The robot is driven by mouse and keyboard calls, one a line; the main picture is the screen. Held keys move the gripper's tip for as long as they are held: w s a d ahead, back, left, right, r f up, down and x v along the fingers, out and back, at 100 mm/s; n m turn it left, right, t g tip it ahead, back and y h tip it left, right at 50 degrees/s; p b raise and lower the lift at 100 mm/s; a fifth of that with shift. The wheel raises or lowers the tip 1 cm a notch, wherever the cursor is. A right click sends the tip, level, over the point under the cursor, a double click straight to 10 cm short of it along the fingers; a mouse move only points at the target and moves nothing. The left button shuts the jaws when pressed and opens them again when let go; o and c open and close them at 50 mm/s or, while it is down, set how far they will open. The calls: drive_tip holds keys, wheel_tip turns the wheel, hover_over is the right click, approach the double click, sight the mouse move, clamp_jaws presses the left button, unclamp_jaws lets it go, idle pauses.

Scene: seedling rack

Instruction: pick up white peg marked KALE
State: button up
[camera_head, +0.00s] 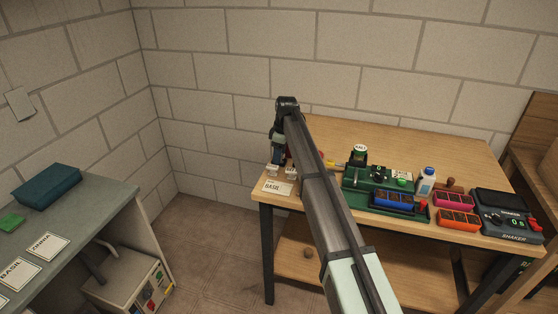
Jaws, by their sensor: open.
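My gripper (277,159) is at the left end of the wooden table, pointing down and open. Its fingers are small and partly dark in this view. Two small white pieces (272,170) (291,172), possibly pegs, stand just below and beside the fingertips, behind a BASIL card (278,187). Their markings are too small to read, so I cannot tell which is marked KALE. I see nothing held between the fingers. My arm hides part of the table to the right of the gripper.
On the table to the right are a dark green jar (360,157) with a white marked top, a green machine (365,181), a blue tray (393,200), a white bottle (427,182), pink and orange trays, and a shaker (508,217). A grey bench (95,219) stands at left.

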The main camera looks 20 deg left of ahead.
clamp_jaws()
idle(0.3)
